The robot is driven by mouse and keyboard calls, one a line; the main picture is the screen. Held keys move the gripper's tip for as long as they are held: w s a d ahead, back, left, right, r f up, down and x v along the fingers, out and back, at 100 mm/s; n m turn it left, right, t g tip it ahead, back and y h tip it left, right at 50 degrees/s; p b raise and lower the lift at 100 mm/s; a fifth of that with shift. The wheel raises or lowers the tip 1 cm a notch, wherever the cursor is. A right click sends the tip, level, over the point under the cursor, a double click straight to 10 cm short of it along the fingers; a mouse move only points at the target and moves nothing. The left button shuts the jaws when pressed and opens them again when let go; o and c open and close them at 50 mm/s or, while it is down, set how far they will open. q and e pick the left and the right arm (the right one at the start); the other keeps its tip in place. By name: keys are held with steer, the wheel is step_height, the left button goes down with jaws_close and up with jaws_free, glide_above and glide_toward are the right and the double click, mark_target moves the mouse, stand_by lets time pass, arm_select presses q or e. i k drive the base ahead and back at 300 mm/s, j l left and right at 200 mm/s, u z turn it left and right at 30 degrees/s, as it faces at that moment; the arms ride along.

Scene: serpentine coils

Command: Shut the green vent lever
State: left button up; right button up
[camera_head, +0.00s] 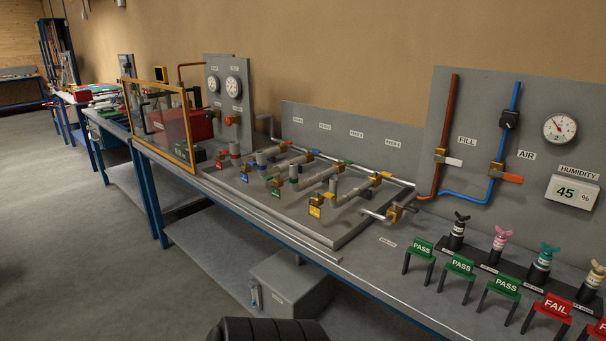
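The green vent lever (276,192) is the small green piece at the near end of the third coil, between the blue piece (244,174) and the yellow piece (315,210). It is too small to tell how its handle is turned. Neither gripper shows; only a black ribbed part, which may be mine, shows at the bottom edge.
An orange-framed clear screen (161,122) stands left of the coils. Green PASS signs (461,265), a red FAIL sign (553,307) and capped bottles (501,242) stand on the right. A grey box (291,290) sits on the lower shelf. Floor at left is clear.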

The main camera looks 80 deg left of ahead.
mark_target(268, 177)
steer(key=u, duration=0.45)
steer(key=j+u, duration=0.1)
steer(key=u, duration=0.8)
steer(key=j+u, duration=0.1)
steer(key=u, duration=0.3)
steer(key=i+u, duration=0.1)
steer(key=u, duration=0.8)
